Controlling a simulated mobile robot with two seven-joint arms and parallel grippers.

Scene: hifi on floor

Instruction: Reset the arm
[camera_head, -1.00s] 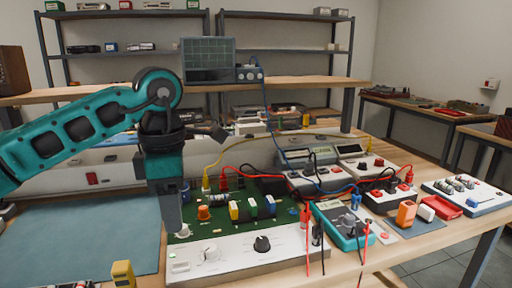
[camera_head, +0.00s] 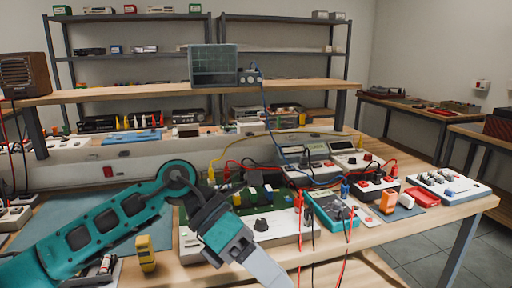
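My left arm comes in from the left in teal and black. Its gripper (camera_head: 268,272) now hangs low at the bottom middle, in front of the white-fronted control panel (camera_head: 286,241). The fingers look like one grey block pointing down and right, and I cannot make out a gap between them. Nothing is visibly held. The arm hides part of the panel and of the green circuit board (camera_head: 277,201) behind it. My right gripper is not in view.
A teal multimeter (camera_head: 331,210) with red and black leads stands right of the panel. A yellow device (camera_head: 145,254) stands near the arm. A blue-grey mat (camera_head: 75,215) lies left. An oscilloscope (camera_head: 213,64) sits on the raised shelf. Floor is free at right.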

